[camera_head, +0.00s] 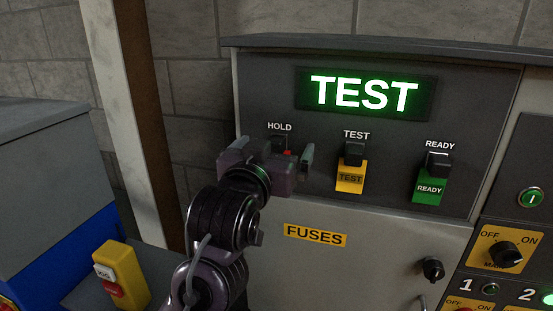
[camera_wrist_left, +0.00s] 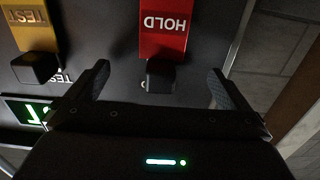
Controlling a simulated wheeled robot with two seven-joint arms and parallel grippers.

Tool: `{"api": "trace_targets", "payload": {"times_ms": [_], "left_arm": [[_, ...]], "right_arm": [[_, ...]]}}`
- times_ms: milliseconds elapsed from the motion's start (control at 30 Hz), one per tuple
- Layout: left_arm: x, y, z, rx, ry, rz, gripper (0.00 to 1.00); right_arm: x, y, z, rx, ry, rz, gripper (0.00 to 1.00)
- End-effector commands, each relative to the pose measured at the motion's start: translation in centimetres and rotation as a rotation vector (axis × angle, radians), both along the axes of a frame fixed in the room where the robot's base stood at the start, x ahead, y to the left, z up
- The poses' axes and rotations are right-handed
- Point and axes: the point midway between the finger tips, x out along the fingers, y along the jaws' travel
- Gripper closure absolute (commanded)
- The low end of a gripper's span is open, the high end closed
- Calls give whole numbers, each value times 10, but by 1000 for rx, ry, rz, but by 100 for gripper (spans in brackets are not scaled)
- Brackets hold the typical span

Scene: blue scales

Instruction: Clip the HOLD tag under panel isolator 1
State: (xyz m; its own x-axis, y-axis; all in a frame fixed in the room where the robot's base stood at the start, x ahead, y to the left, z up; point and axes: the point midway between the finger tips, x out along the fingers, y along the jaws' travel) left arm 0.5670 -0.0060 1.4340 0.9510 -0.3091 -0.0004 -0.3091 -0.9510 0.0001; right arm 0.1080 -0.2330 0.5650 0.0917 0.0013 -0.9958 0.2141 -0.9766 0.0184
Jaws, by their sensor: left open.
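The red HOLD tag hangs from a black clip under the HOLD label on the grey panel. My left gripper (camera_wrist_left: 158,76) is open, with one finger on each side of the clip and a gap on both sides. Panel isolator 1 is at the bottom right, its number label (camera_head: 466,285) visible and its lower part cut off. My right gripper is not in view.
A yellow TEST tag (camera_head: 350,178) and a green READY tag (camera_head: 429,189) hang from clips to the right. A lit TEST display (camera_head: 364,94) is above. A black knob (camera_head: 433,269) and main switch (camera_head: 507,254) protrude lower right. A yellow box (camera_head: 121,275) stands lower left.

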Motion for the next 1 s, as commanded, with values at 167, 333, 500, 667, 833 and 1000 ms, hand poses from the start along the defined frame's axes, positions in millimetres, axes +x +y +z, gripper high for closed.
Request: {"api": "trace_targets", "payload": {"times_ms": [167, 333, 500, 667, 833, 1000], "left_arm": [[0, 0, 0, 0, 0, 0, 0], [0, 0, 1, 0, 0, 0, 0], [0, 0, 0, 0, -1, 0, 0], [0, 0, 0, 0, 0, 0, 0], [0, 0, 0, 0, 0, 0, 0], [0, 0, 1, 0, 0, 0, 0]], "right_arm": [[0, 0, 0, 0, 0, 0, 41], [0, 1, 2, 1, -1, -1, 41], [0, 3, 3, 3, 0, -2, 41], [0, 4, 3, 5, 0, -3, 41], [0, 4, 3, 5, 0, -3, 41], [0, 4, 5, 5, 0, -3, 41]]}}
